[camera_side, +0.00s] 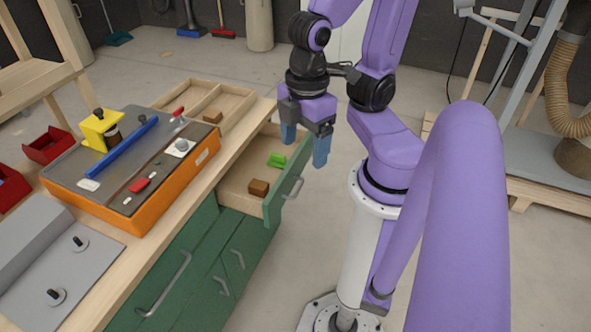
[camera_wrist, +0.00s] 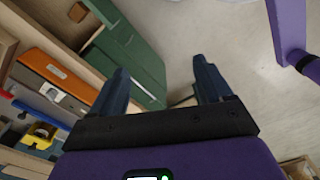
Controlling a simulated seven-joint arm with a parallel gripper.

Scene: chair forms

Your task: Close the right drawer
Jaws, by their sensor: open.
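The right drawer (camera_side: 239,184) of the green workbench is pulled open in the side view. Its green front has a metal handle (camera_side: 294,188). A brown block (camera_side: 259,187) and a green block (camera_side: 276,160) lie inside it. In the wrist view the open fingers (camera_wrist: 164,85) show, with green cabinet fronts (camera_wrist: 131,55) beyond the left one.
On the bench, an orange-sided box (camera_side: 150,205) carries a blue bar (camera_side: 123,146) and a yellow piece (camera_side: 101,130). A wooden tray (camera_side: 205,103) lies behind it. A grey panel (camera_side: 75,270) with knobs is at the front left. The floor right of the drawer is clear up to my base.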

